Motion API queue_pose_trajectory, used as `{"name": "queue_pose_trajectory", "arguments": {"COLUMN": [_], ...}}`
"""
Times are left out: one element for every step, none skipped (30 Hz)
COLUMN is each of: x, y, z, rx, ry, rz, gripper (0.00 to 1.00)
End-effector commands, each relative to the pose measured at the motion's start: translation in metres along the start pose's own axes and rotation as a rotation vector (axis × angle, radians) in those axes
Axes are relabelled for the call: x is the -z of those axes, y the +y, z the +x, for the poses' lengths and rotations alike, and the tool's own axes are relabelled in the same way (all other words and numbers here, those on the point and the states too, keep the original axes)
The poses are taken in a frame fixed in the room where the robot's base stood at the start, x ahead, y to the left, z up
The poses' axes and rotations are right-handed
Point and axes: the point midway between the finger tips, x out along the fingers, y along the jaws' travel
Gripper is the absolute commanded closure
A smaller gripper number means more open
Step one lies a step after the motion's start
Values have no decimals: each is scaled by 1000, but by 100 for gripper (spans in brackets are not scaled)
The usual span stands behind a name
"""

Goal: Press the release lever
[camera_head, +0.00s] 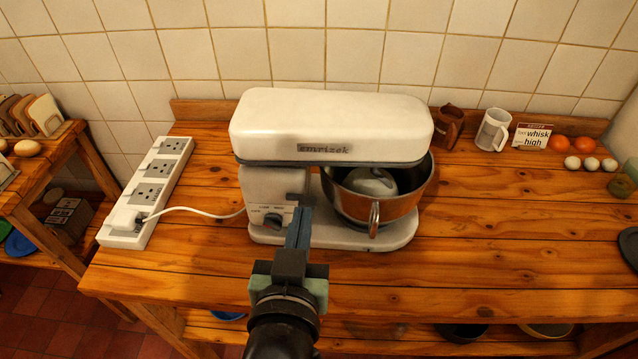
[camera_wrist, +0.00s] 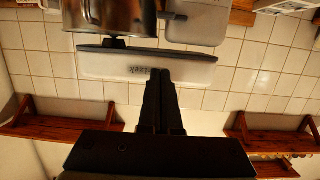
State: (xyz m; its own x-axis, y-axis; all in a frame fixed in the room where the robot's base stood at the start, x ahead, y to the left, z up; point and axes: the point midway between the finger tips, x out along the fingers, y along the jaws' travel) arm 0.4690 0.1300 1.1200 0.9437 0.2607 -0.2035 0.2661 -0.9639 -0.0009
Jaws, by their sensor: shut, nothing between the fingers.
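A white stand mixer (camera_head: 330,125) stands on the wooden counter, its head level over a steel bowl (camera_head: 400,205). In the wrist view, which is upside down, the mixer head (camera_wrist: 110,66) and the bowl (camera_wrist: 100,15) show at the top. A dial (camera_head: 272,221) sits on the front of the mixer body. My gripper (camera_head: 302,213) is shut and empty, its tips in front of the body, right of the dial and below the head. The closed fingers also show in the wrist view (camera_wrist: 160,76). I cannot clearly make out the release lever; the fingers may hide it.
A power strip (camera_head: 152,192) with a white plug and cord lies to the left. A brown holder (camera_head: 447,127), a white mug (camera_head: 493,130), a card (camera_head: 532,136) and eggs (camera_head: 590,163) stand at the back right.

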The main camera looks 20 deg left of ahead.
Motion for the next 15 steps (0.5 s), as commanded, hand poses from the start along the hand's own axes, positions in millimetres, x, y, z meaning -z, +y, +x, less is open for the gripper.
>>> {"name": "queue_pose_trajectory", "arguments": {"x": [5, 4, 2, 2, 1, 0, 0, 0, -1, -1, -1, -1, -1, -1, -1], "y": [-2, -3, -4, -5, -5, -6, -6, -6, -6, -6, -6, -6, -6, -6, -6], "z": [-4, -4, -5, -6, -6, -6, -6, -7, -6, -6, -6, -6, -6, -6, -6], "rx": [5, 6, 8, 9, 10, 11, 11, 11, 11, 11, 11, 11, 11, 11, 11], "ry": [-16, -23, -30, -34, -37, -39, -41, -41, -42, -42, -41, -41, -41, -41, -40], "rz": [-1, -2, -2, -2, -3, -3, -3, -3, -3, -3, -3, -3, -3, -3, -3], "gripper": [100, 100, 100, 100, 100, 100, 100, 100, 100, 100, 100, 100, 100, 100, 100]}}
